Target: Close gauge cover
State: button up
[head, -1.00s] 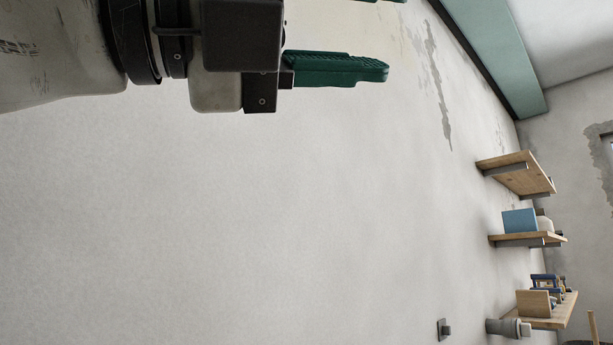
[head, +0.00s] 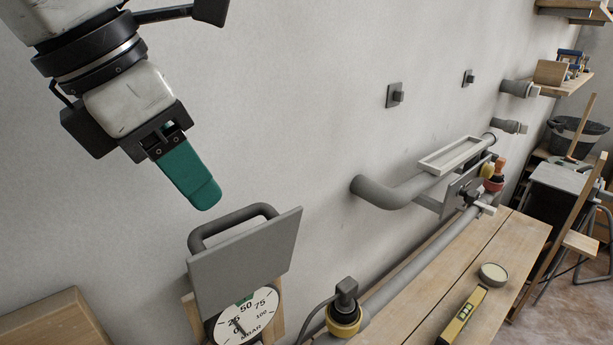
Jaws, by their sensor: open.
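The gauge (head: 246,321) has a white dial with black numbers and a green mark, low in the head view. Its grey square cover (head: 246,262) is swung up above the dial, leaving most of the face showing. A dark grey bar handle (head: 236,220) stands on the cover's far side. My gripper (head: 202,192) is above and left of the handle, apart from it, pointing down to the right. One green finger shows clearly; the other is mostly hidden behind it. The jaws are open and hold nothing visible.
A wooden box (head: 50,330) is at lower left. Right of the gauge, a black-and-yellow fitting (head: 345,308) and a grey pipe (head: 425,255) run along a wooden bench (head: 470,275). A yellow level (head: 462,315) lies on it. A bent wall pipe (head: 385,192) juts out.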

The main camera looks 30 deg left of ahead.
aim_at(226, 217)
jog(key=shift+p+x, duration=0.3)
jog(key=shift+x, duration=2.7)
jog(key=shift+w+r, duration=0.1)
jog(key=shift+w, duration=0.05)
grip_shut()
